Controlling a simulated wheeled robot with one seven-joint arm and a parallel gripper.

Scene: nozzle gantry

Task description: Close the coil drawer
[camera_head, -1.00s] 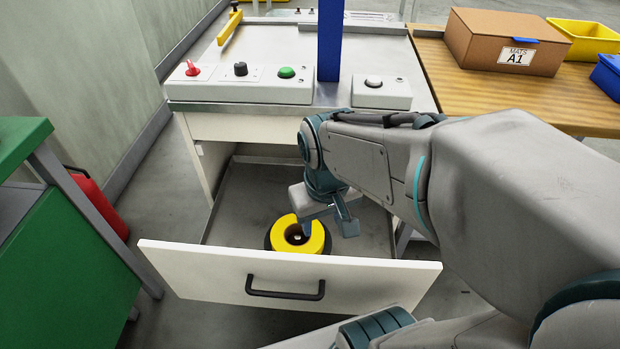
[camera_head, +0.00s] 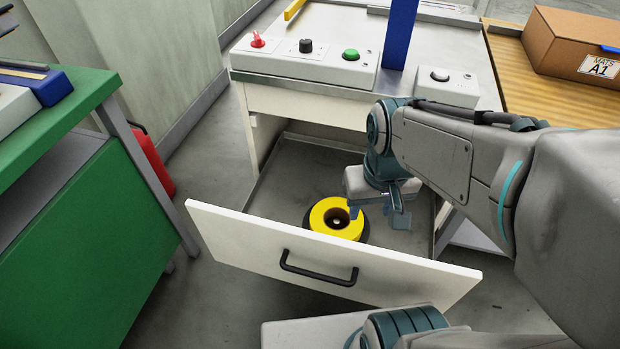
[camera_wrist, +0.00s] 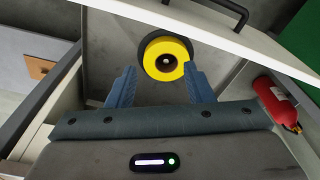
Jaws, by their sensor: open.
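The coil drawer (camera_head: 240,231) is pulled out from under the machine table, its white front facing me with a black handle (camera_head: 318,268). In the wrist view the drawer front (camera_wrist: 205,28) runs along the top, with the handle (camera_wrist: 229,14) at the upper edge. A yellow coil (camera_head: 336,217) with a black base lies on the drawer floor. My gripper (camera_head: 376,213) hangs above the drawer, to the right of the coil. In the wrist view my gripper (camera_wrist: 158,88) has its blue fingers spread, with the coil (camera_wrist: 165,60) beyond the tips and nothing between them.
The machine table (camera_head: 310,95) carries a red knob, a black knob and a green button. A green bench (camera_head: 90,230) stands at the left, with a red canister (camera_head: 152,165) behind it. A wooden table with a cardboard box (camera_head: 575,45) is at the right.

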